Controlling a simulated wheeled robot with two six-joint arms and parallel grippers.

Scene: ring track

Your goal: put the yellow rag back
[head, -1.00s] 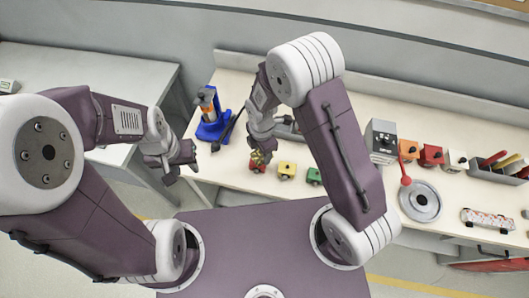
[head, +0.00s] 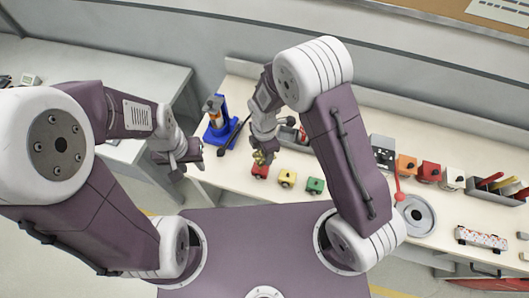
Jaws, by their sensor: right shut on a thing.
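My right gripper (head: 262,153) is over the worktop, just above and behind a small red toy car (head: 260,171). It is shut on a small, crumpled yellowish thing (head: 258,157), which looks like the yellow rag. The fingers hide most of the rag, and I cannot tell whether it touches the red car. My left gripper (head: 192,163) hangs over the gap between the two tables. Its fingers are apart and empty.
A yellow car (head: 287,178) and a green car (head: 314,186) stand right of the red one. A blue stand (head: 217,127) is left of my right gripper. A grey tray (head: 290,132) lies behind.

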